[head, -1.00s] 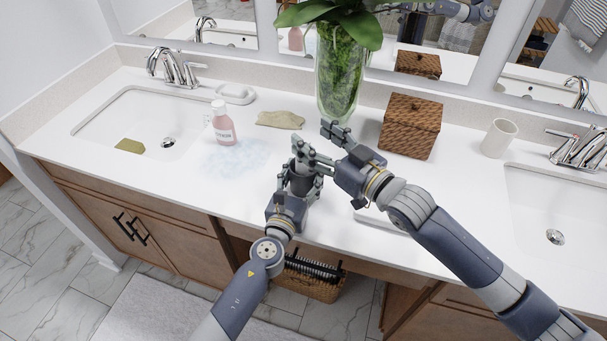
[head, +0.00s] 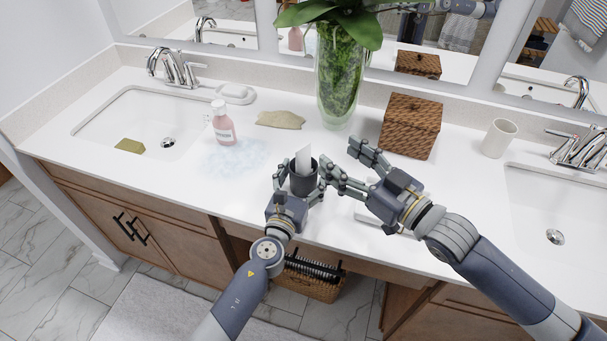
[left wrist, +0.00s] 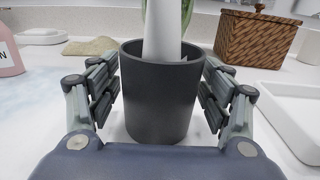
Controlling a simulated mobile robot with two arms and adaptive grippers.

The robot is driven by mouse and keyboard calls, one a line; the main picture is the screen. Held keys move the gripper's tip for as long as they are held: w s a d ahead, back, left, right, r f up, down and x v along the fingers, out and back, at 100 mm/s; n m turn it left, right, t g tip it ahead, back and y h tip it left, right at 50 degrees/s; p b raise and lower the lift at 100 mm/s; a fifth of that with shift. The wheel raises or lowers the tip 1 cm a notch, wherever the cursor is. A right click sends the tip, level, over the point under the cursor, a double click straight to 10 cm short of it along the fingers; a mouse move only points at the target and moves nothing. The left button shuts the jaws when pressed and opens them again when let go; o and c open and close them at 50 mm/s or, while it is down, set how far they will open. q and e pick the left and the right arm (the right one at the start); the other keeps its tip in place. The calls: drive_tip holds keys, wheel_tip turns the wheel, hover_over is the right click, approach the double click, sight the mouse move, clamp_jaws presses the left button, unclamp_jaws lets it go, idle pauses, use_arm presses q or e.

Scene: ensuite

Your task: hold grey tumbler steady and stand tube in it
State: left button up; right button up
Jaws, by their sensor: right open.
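The dark grey tumbler (head: 303,184) stands upright on the white counter, and it fills the middle of the left wrist view (left wrist: 158,100). The white tube (head: 303,158) stands in it, leaning slightly, its upper part above the rim; it also shows in the left wrist view (left wrist: 162,30). Its lower end is hidden inside. My left gripper (head: 299,184) is closed around the tumbler, with fingers against both sides. My right gripper (head: 340,163) is open and empty, just right of the tumbler and apart from the tube.
A green plant in a glass vase (head: 340,85) and a woven box (head: 410,125) stand behind. A pink bottle (head: 223,125) and a tan cloth (head: 280,119) are at left. A white tray (left wrist: 290,115) lies right of the tumbler, partly under my right arm. A cup (head: 499,138) stands at right.

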idle(0.3)
use_arm(q)
drive_tip(key=v, duration=1.2)
drive_tip(key=shift+r, duration=0.1)
